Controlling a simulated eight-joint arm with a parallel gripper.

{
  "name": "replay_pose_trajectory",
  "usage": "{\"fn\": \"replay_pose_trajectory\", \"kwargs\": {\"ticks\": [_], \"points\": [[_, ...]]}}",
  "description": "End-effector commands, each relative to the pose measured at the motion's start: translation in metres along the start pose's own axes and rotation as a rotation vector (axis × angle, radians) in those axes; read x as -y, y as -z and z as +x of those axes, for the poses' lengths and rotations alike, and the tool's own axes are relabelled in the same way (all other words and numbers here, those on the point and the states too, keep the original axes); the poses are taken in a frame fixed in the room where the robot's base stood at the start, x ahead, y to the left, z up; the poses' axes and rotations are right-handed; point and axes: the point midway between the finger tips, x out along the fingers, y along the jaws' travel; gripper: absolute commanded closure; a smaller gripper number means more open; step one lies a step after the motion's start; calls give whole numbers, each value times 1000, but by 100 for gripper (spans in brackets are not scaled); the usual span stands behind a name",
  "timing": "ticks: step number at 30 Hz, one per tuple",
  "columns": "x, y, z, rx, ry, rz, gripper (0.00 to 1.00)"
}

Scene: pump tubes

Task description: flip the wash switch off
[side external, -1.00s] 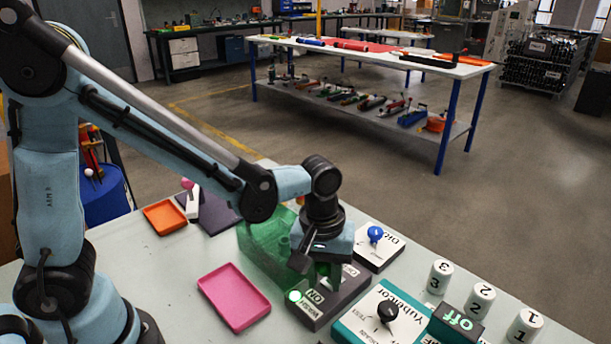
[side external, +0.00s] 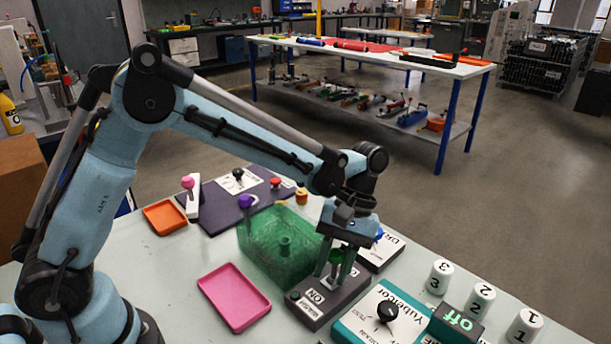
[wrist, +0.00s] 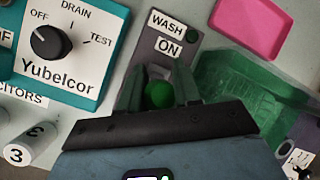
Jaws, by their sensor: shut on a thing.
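The wash switch is a dark grey box (side external: 322,306) with WASH and ON labels. It also shows in the wrist view (wrist: 147,58). A small round lamp sits beside the labels in the wrist view (wrist: 192,35); it looks dark green and unlit. My gripper (side external: 336,268) points down over the end of the box beyond the ON label. Its fingers are shut on the switch's green knob (wrist: 158,94), one on each side. The lever's tilt and any label under my gripper are hidden.
A translucent green bin (side external: 262,246) stands close beside the switch box. The teal Yubelcor dial panel (side external: 361,321) is on the other side. Behind is a white panel with a blue knob, partly covered by my gripper.

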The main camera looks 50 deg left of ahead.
Motion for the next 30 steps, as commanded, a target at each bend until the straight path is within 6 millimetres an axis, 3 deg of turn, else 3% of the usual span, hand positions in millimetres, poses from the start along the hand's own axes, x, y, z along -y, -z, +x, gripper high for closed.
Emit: {"fn": "replay_pose_trajectory", "kwargs": {"ticks": [14,15,18,30], "points": [[0,1,0,13,9,-2,100],[0,1,0,12,9,-2,62],[0,1,0,12,8,-2,46],[0,1,-5,12,8,-1,44]]}}
